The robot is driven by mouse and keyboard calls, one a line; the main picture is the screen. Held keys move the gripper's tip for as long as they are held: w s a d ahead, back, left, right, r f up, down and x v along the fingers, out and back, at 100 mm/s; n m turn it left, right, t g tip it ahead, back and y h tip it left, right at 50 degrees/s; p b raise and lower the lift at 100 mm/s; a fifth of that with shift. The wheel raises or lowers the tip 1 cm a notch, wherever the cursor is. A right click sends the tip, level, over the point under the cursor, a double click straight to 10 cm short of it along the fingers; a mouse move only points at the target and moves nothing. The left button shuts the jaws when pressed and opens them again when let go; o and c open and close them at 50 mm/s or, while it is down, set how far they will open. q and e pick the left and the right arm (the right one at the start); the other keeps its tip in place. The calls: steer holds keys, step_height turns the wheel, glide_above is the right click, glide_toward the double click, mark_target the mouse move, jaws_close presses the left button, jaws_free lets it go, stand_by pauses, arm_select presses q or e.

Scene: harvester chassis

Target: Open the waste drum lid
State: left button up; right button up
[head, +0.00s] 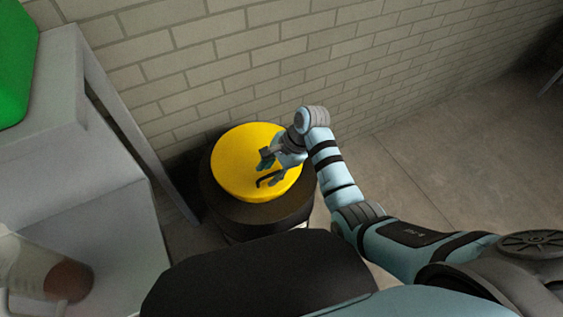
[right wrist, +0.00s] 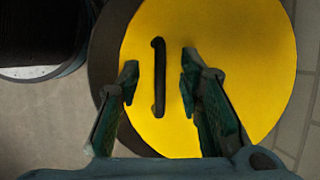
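The waste drum (head: 267,214) is black and stands on the floor by the brick wall. Its round yellow lid (head: 238,157) lies flat on top and looks closed. A black bar handle (head: 270,180) is on the lid. In the right wrist view the handle (right wrist: 159,77) runs up the picture on the yellow lid (right wrist: 235,50). My right gripper (head: 265,168) is over the lid beside the handle. In the right wrist view its fingers (right wrist: 160,75) are apart, one on each side of the handle, with gaps on both sides. My left gripper is not in view.
A grey bench (head: 70,110) stands left of the drum, with a green object (head: 15,55) on top and a clear jug-like container (head: 35,270) lower down. The brick wall (head: 330,60) is close behind the drum. Floor to the right is clear.

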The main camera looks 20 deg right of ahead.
steer(key=shift+x, duration=0.95)
steer(key=shift+c, duration=0.2)
jaws_close()
steer(key=shift+g, duration=0.5)
steer(key=r+p, duration=0.2)
steer(key=w+r+p, duration=0.1)
steer(key=r+p, duration=0.1)
steer(key=r, duration=0.1)
steer(key=shift+w+a, duration=0.1)
steer(key=shift+w, duration=0.05)
steer(key=shift+f, duration=0.1)
